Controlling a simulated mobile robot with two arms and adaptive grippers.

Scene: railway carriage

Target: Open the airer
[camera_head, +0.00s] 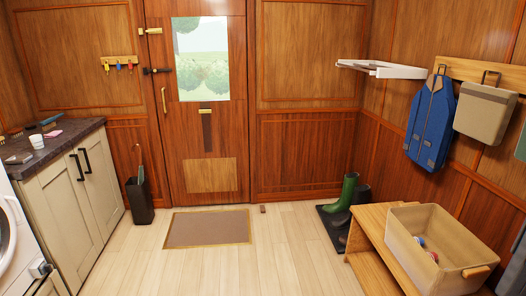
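The white airer (382,69) is on the right-hand wall, toward the far corner and above the boots. Its pale bars stand out from the wall into the room, roughly level. They look close together, and I cannot tell how far it is unfolded. Nothing hangs on it. Neither of my grippers can be made out in the head view.
A wooden bench (379,233) with a beige bin (437,246) stands at the right, near boots (346,192). A blue vest (431,122) and bag (485,111) hang on the right. A cabinet (84,183) lines the left. The middle floor is clear around a doormat (208,228).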

